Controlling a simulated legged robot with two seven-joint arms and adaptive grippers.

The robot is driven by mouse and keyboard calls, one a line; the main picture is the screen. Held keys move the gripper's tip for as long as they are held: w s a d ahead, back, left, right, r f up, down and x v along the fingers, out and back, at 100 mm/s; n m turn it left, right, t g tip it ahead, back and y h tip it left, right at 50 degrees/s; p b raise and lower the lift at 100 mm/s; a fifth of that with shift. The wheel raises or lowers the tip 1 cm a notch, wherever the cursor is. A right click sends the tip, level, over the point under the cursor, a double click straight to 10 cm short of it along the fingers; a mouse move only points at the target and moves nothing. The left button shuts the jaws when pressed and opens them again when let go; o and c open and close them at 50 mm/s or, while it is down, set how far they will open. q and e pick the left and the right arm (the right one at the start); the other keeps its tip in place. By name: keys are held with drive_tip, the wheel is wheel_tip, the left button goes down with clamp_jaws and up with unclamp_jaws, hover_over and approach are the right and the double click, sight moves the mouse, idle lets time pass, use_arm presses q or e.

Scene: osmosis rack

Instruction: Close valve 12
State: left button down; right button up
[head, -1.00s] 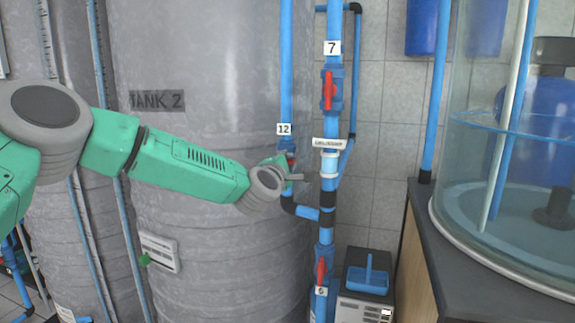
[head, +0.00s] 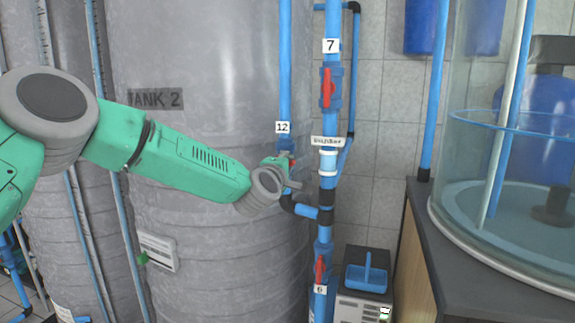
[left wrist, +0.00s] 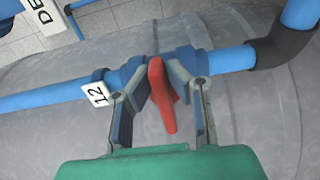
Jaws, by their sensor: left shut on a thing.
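Valve 12 has a red handle (left wrist: 162,95), set on a blue pipe (left wrist: 42,97) beside the white label "12" (left wrist: 97,94) in the left wrist view. In the head view the label "12" (head: 283,127) shows just above my left gripper (head: 286,172). The handle lies slanted across the pipe. In the head view the gripper hides most of the valve. My right gripper is not in view.
Valve 7 (head: 328,88) and valve 6 (head: 320,269) have red handles on the blue pipe close to the right. Grey tank 2 (head: 210,60) stands behind my left arm. A dark counter (head: 450,270) with a glass vessel is at the right.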

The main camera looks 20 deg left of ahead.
use_arm(q)
drive_tip(key=c, duration=1.6)
unclamp_jaws()
drive_tip(key=shift+s+d+f, duration=0.1)
drive_tip(key=shift+d+f, duration=0.1)
drive_tip(key=shift+f, duration=0.2)
drive_tip(key=shift+r, duration=0.1)
drive_tip(key=shift+r, duration=0.1)
drive_tip(key=s, duration=1.1)
drive_tip(key=shift+s+a, duration=0.25)
drive_tip(key=shift+s, duration=0.1)
